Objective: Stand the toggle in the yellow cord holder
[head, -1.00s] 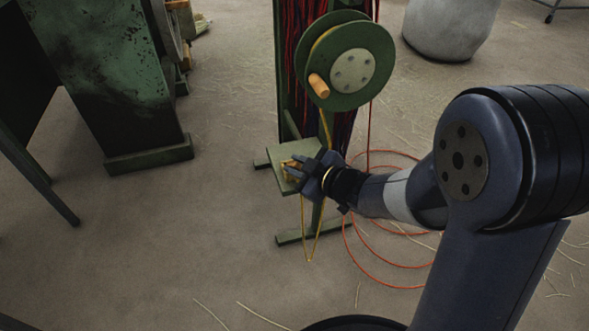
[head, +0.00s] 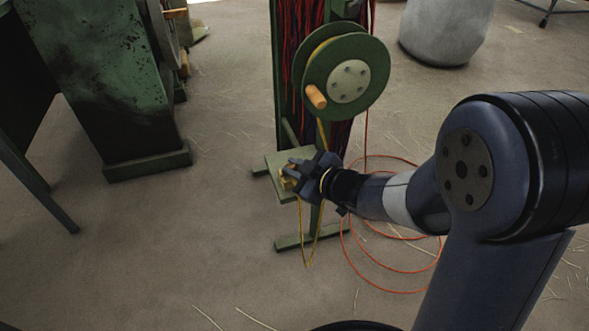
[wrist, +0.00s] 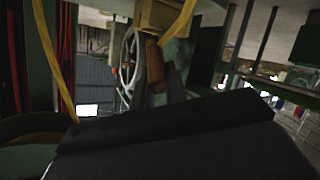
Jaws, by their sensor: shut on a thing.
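My gripper (head: 291,176) is at the small green shelf on the reel stand, its fingers close above the shelf. It is shut on a small tan piece, apparently the toggle; the fingers hide most of it. A yellowish wooden block (head: 286,184), apparently the cord holder, shows beside the fingertips on the shelf. In the wrist view a wooden block (wrist: 160,16) is at the top, with a brown piece (wrist: 154,64) below it. I cannot tell whether the toggle touches the holder. The yellow cord (head: 307,262) hangs in a loop below the gripper and runs up to the reel.
The green reel (head: 372,81) with an orange handle (head: 315,97) stands just above my gripper. Red cords hang behind it, and orange cord (head: 395,271) lies coiled on the floor. A green machine (head: 110,90) is at left, a grey drum (head: 446,32) at back right. Floor in front is clear.

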